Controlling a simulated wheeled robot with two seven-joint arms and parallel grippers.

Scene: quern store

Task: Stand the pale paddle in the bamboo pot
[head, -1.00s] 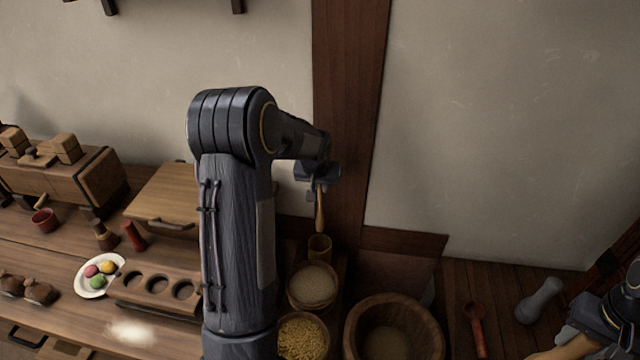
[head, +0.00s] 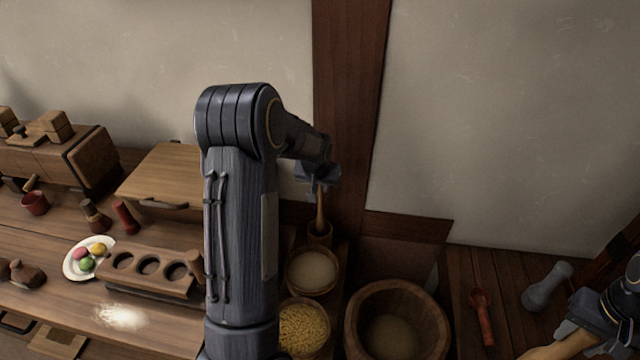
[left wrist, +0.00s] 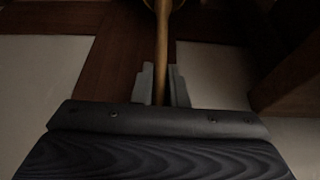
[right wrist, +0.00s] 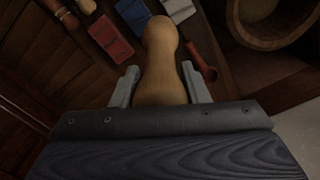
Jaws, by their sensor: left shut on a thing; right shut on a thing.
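My left gripper (head: 319,180) is shut on the handle of the pale paddle (head: 320,210), which hangs roughly upright. The paddle's lower end is at the mouth of the small bamboo pot (head: 320,239) and seems to dip into it; how deep is hidden. In the left wrist view the handle (left wrist: 162,50) runs between the fingers (left wrist: 161,85) to a wider part cut by the top edge. My right gripper (right wrist: 160,88) is shut on a tan, round-headed wooden thing (right wrist: 160,50), at the lower right of the head view (head: 555,343).
A bowl of pale grain (head: 312,270), a bowl of yellow pieces (head: 302,328) and a large wooden tub (head: 440,318) stand near the pot. A red ladle (head: 484,318) and a grey pestle-like thing (head: 546,286) lie to the right. The wall post (head: 350,100) rises behind.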

